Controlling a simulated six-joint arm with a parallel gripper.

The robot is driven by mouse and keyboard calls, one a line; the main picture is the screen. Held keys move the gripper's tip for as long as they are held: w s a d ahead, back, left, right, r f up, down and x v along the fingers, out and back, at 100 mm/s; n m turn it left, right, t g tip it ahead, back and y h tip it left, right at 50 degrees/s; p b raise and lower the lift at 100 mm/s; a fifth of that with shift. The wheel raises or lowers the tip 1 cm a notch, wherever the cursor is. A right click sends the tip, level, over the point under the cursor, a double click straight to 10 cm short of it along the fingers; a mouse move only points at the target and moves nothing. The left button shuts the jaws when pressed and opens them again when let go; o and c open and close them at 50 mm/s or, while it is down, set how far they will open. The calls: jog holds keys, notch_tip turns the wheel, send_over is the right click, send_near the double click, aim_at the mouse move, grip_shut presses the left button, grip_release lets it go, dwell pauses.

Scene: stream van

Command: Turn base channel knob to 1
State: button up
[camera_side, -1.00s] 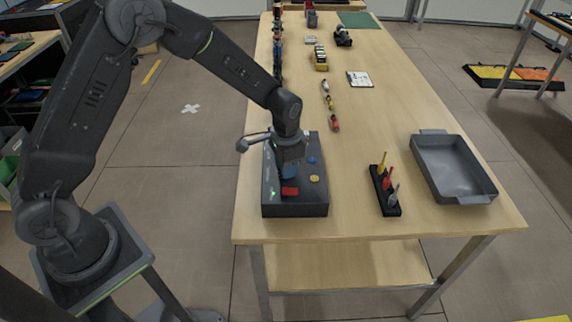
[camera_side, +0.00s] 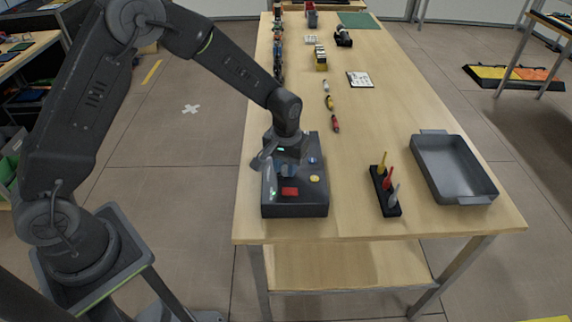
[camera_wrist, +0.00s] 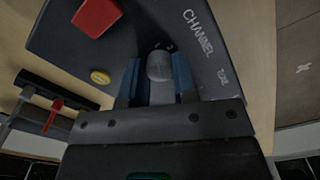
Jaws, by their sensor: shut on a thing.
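The base (camera_side: 312,205) is a dark box on the table's near left part. The channel knob (camera_wrist: 160,66) is a grey round knob beside the word CHANNEL in the wrist view. My gripper (camera_wrist: 158,78) is shut on the knob, with a blue finger on each side of it. Small numerals show just beyond the knob, but the knob's setting is not clear. In the side view my gripper (camera_side: 287,170) is over the box and hides the knob.
The box also bears a red block-like button (camera_side: 290,191), a yellow button (camera_side: 314,178) and a blue one (camera_side: 312,160). To the right stand a black rack (camera_side: 385,200) with coloured pieces and a grey tray (camera_side: 470,199).

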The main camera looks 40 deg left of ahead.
aim_at(286, 167)
jog(key=shift+r, duration=0.1)
dwell(0.4)
jog(key=o, duration=0.9)
jog(key=shift+o, duration=0.2)
notch_tip(286, 167, up, 14)
